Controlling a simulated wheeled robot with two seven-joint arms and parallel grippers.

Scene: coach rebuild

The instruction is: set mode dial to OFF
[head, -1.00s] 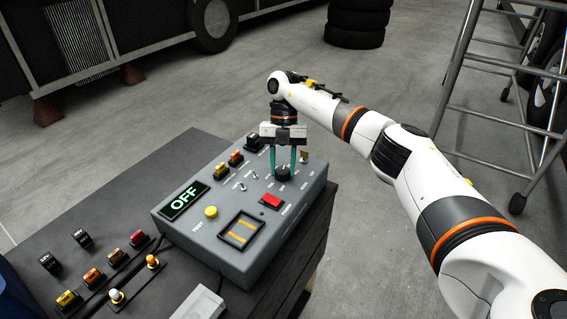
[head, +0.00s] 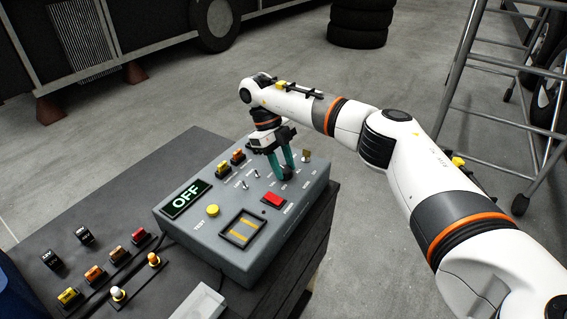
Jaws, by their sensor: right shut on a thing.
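The grey control box (head: 196,246) sits on a dark workbench. Its display (head: 186,199) reads OFF in green letters. The mode dial (head: 287,173) is a small dark knob on the right part of the box's top. My right gripper (head: 284,176) points down at the dial from above, with its green fingers tilted, and is shut on it. The fingers hide part of the dial, and its pointer is too small to read. My left gripper is not in the head view.
The box top also has a yellow button (head: 212,210), a red switch (head: 273,199), small toggles and a framed yellow-striped panel (head: 241,231). Several coloured connectors lie on the bench (head: 120,208) at left. A metal ladder (head: 470,110) stands at right, and tyres (head: 358,22) at the back.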

